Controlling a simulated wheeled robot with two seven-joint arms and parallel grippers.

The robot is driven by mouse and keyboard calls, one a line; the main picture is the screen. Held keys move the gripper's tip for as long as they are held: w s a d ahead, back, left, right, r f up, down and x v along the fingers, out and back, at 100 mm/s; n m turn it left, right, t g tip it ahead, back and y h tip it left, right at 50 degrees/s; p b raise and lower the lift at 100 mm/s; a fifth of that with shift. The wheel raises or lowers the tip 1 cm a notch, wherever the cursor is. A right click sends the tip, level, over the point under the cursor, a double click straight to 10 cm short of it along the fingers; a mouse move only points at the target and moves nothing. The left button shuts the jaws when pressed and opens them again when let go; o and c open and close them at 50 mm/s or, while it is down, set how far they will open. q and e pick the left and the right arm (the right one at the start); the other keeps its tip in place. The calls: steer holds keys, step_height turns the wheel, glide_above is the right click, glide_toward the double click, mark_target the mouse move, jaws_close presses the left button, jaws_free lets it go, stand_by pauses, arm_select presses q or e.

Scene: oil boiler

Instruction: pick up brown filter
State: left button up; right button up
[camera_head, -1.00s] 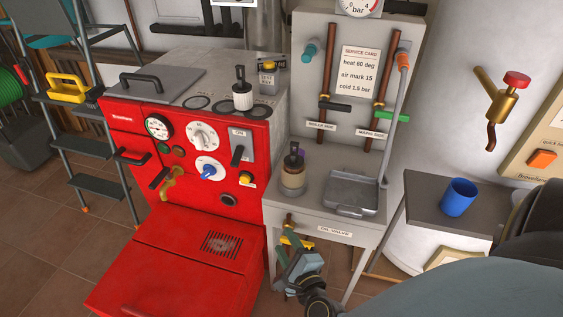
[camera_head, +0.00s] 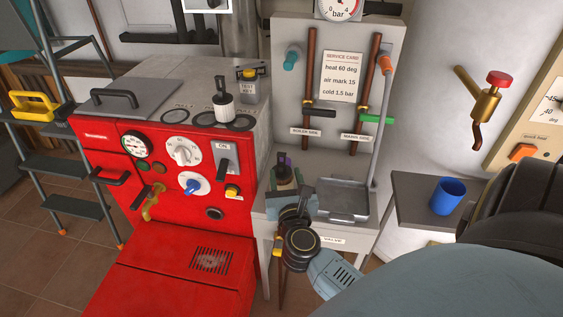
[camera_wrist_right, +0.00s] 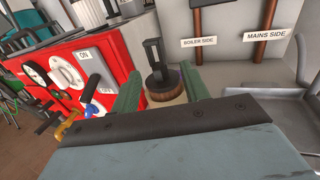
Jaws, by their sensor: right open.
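The brown filter (camera_head: 284,173), a round brown-based piece with a black upright handle, stands on the grey stand's shelf left of a grey tray. In the head view its lower part is hidden behind my right gripper (camera_head: 290,195). In the right wrist view the brown filter (camera_wrist_right: 161,84) appears between and beyond the two green fingers of my right gripper (camera_wrist_right: 159,72), which is open. No grip on the filter shows. My left gripper is not in view.
A grey tray (camera_head: 344,200) lies right of the filter. Upright brown pipes (camera_head: 309,85) stand behind. The red boiler (camera_head: 190,240) is at left, with a white filter-like piece (camera_head: 223,104) on top. A blue cup (camera_head: 447,196) stands on a side shelf at right.

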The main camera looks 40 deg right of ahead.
mark_target(282, 166)
steer(key=x, duration=0.4)
steer(key=shift+w+r, duration=0.1)
steer(key=shift+w, duration=0.25)
steer(key=shift+w+d, duration=0.15)
steer(key=shift+w, duration=0.05)
steer(key=c, duration=0.8)
jaws_close()
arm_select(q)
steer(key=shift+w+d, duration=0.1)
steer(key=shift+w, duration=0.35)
